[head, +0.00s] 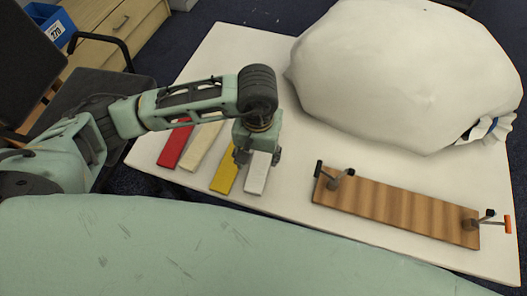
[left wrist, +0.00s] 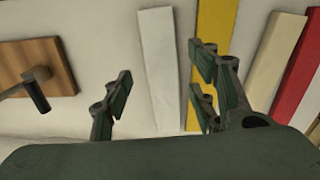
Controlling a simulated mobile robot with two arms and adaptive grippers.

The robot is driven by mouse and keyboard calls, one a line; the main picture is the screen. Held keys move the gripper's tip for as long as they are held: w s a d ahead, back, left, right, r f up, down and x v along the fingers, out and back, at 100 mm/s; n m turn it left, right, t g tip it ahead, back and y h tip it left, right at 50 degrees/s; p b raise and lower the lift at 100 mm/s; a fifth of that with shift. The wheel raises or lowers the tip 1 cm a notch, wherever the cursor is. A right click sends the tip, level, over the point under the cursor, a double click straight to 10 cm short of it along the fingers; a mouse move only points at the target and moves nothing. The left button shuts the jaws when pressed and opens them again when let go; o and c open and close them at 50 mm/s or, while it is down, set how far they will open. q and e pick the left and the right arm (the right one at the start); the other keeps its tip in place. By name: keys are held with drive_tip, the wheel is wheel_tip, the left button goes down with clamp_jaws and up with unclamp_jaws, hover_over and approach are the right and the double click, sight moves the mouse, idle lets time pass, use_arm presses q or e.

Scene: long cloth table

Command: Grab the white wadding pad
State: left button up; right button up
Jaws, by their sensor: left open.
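The white wadding pad (head: 257,180) is a flat white strip lying on the white table, rightmost in a row of coloured strips. My left gripper (head: 257,155) is over its far end, pointing down, and hides that end in the head view. In the left wrist view the pad (left wrist: 162,50) runs between the spread fingers of my left gripper (left wrist: 162,85), which is open and holds nothing. I cannot tell how high the fingertips are above the pad. My right gripper is not in view.
A yellow strip (head: 223,179) lies close left of the pad, then a cream strip (head: 201,147) and a red strip (head: 176,149). A wooden board with clamps (head: 395,207) lies to the right. A large white sack (head: 400,75) fills the table's back right.

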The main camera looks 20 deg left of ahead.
sight(259, 166)
use_arm(q)
wheel_tip(259, 166, down, 2)
drive_tip(key=f, duration=0.1)
drive_tip(key=f+b, duration=0.1)
drive_tip(key=f, duration=0.1)
drive_tip(key=f+b, duration=0.1)
drive_tip(key=shift+w+a+f, duration=0.1)
drive_tip(key=shift+w+f, duration=0.25)
drive_tip(key=shift+f, duration=0.05)
drive_tip(key=shift+r, duration=0.1)
drive_tip(key=c, duration=0.7)
